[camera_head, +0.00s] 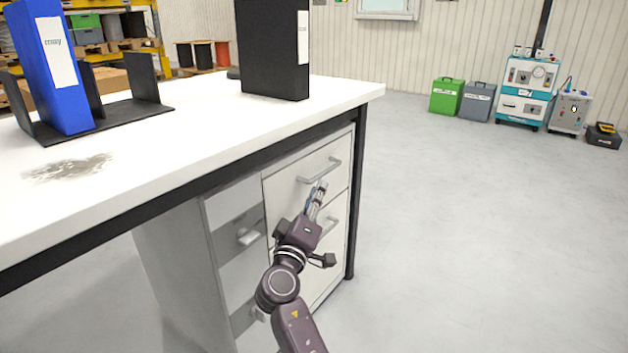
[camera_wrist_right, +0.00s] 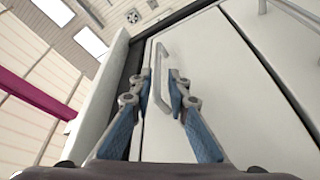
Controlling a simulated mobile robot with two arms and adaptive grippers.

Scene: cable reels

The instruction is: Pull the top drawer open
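The top drawer (camera_head: 285,187) is a light grey front with a bar handle (camera_head: 320,171), just under the desk top. It looks shut. My right gripper (camera_head: 320,186) is at this handle, at its lower side in the head view. In the right wrist view the gripper (camera_wrist_right: 160,88) is open, with its two blue-padded fingers on either side of the top handle (camera_wrist_right: 162,72). I cannot tell whether either finger touches the bar. My left gripper is not in view.
A lower drawer's handle (camera_head: 330,226) is below my right gripper. The white desk top (camera_head: 200,125) overhangs the cabinet, with a dark leg (camera_head: 356,200) at the right.

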